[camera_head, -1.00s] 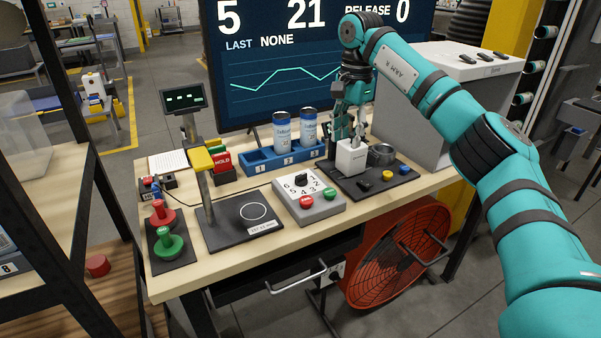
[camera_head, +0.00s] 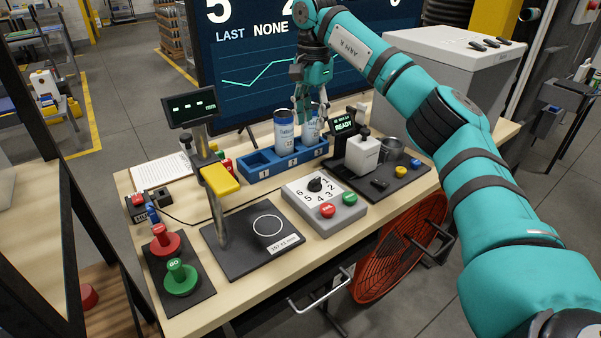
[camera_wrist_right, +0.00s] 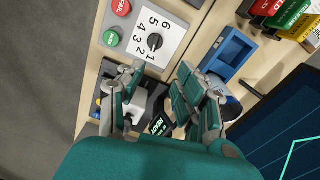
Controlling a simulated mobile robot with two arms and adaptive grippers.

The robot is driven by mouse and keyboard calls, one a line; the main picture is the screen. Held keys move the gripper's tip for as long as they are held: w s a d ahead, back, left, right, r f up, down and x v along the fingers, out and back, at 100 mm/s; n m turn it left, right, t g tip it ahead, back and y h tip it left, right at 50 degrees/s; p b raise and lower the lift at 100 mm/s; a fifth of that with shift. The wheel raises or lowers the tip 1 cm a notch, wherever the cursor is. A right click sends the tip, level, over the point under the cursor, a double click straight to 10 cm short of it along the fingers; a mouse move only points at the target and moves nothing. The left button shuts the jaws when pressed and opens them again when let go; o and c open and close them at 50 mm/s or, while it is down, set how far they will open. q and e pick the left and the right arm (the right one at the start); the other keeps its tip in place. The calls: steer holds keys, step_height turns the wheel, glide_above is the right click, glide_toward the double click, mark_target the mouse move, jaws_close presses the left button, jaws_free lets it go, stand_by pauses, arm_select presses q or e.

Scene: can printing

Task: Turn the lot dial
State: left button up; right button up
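The lot dial (camera_head: 315,185) is a black knob on a white face numbered 1 to 6. It sits on a grey box (camera_head: 345,217) on the bench, and shows upside down in the right wrist view (camera_wrist_right: 154,41). My right gripper (camera_head: 311,108) is in the air behind the dial, in front of the screen, and overlaps a can in the picture. In the right wrist view my gripper (camera_wrist_right: 158,80) has its fingers spread apart, nothing between them, and the dial lies beyond them. My left gripper is not in view.
A red button (camera_head: 327,210) and a green button (camera_head: 350,198) are on the box's front. A blue rack (camera_head: 262,171) with two white-blue cans stands behind it. The white printer (camera_head: 363,154) is to the right, the black scale plate (camera_head: 240,252) to the left.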

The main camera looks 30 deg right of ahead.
glide_above(314, 180)
step_height(314, 180, down, 4)
step_height(314, 180, down, 13)
steer(key=shift+d+r+p, duration=0.1)
steer(key=shift+r+p, duration=0.1)
steer(key=shift+p, duration=0.5)
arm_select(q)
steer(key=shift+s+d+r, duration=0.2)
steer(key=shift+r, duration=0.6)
arm_select(e)
jaws_close()
